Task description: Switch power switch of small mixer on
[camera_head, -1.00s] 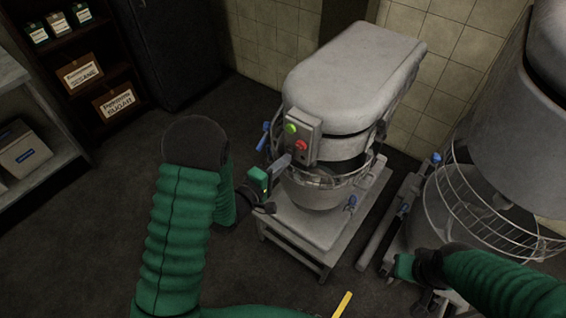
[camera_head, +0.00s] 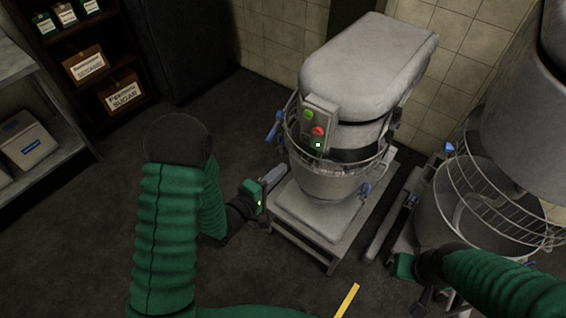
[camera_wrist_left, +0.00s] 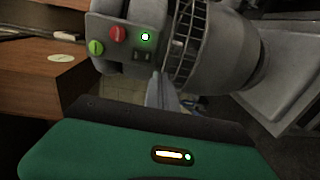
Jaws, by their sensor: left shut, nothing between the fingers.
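The small mixer (camera_head: 365,70) stands on a low grey stand in the head view. Its control panel (camera_head: 318,122) has a green button (camera_head: 308,114), a red button (camera_head: 318,131) and a glowing greenish-white light (camera_head: 318,145). The wrist view also shows this panel, with the lit light (camera_wrist_left: 145,37) and a small dark switch (camera_wrist_left: 142,56) beside it. My left gripper (camera_head: 277,177) is shut and empty, left of the mixer bowl and below the panel, apart from the panel. Its fingers (camera_wrist_left: 161,90) point toward the panel in the wrist view.
A large mixer (camera_head: 520,130) with a wire guard stands at the right. Shelves with labelled boxes (camera_head: 120,95) and a grey rack (camera_head: 60,150) are at the left. A tiled wall is behind the mixer. Dark floor is free left of the stand.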

